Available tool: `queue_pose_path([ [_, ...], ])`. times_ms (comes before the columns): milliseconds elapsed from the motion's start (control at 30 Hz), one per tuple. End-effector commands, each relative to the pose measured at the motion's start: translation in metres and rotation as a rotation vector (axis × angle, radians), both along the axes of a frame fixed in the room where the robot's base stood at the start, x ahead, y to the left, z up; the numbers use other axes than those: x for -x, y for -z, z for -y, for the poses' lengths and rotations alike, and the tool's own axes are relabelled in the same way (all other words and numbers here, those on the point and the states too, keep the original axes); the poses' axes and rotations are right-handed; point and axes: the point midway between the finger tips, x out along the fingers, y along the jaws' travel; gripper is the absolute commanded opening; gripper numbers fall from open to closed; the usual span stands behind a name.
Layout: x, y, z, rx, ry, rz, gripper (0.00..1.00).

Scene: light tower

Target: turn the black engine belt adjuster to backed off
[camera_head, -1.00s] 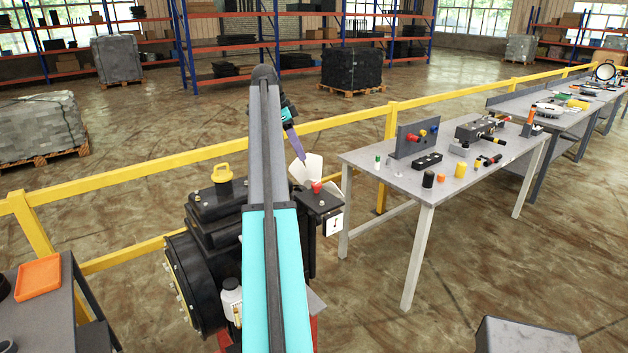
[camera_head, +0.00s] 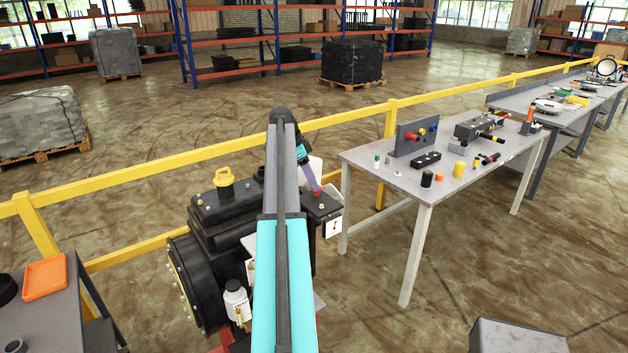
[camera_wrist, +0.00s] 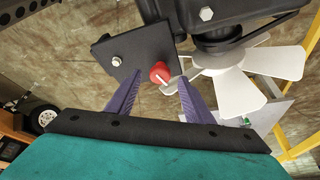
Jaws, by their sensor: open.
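The black engine (camera_head: 215,207) stands left of my arm in the head view. Its belt adjuster is a red knob (camera_wrist: 160,72) with a white line, on a black bracket (camera_wrist: 137,50) beside a bolt head. In the wrist view the line slants from upper left to lower right. My gripper (camera_wrist: 161,79) is open, with one purple finger on each side of the knob; I cannot tell whether either touches it. In the head view my gripper (camera_head: 312,179) reaches down to the bracket, and only a bit of red shows at its tip.
A white fan (camera_wrist: 238,85) is close to the right finger in the wrist view. A grey workbench (camera_head: 385,180) with small parts stands to the right. A yellow railing (camera_head: 150,165) runs behind the engine.

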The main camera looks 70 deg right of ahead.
Motion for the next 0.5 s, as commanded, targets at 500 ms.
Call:
queue_pose_path([
  [500, 0.008, 0.019, 0.005, 0.000, 0.001, 0.000, 0.47],
])
